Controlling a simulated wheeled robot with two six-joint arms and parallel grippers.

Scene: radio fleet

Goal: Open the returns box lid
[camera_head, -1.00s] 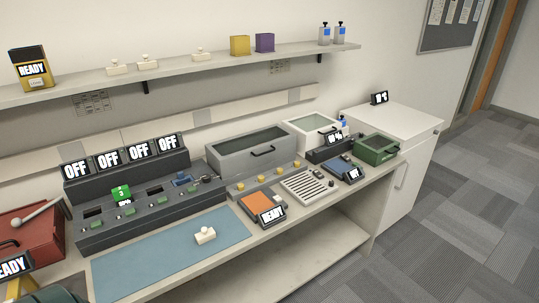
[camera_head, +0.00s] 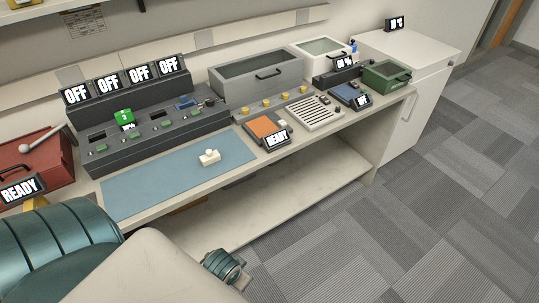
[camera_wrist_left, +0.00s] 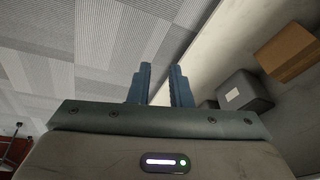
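Several lidded boxes show in the head view, and no readable label says which is the returns box. A grey box (camera_head: 231,90) with a glass lid and dark handle stands at the back of the bench. A white glass-lidded box (camera_head: 323,66), a green box (camera_head: 377,84) and a red box (camera_head: 62,168) stand to its sides. All look closed. In the left wrist view my left gripper (camera_wrist_left: 160,78) has its two fingers apart with nothing between them, over the floor. It is apart from all these boxes. My right gripper is out of view.
A dark console (camera_head: 150,147) with OFF displays stands at the back left. A white piece (camera_head: 209,157) lies on the blue mat (camera_head: 130,187). Brown (camera_wrist_left: 287,52) and dark grey boxes (camera_wrist_left: 243,92) show in the left wrist view. The floor (camera_head: 430,200) at right is clear.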

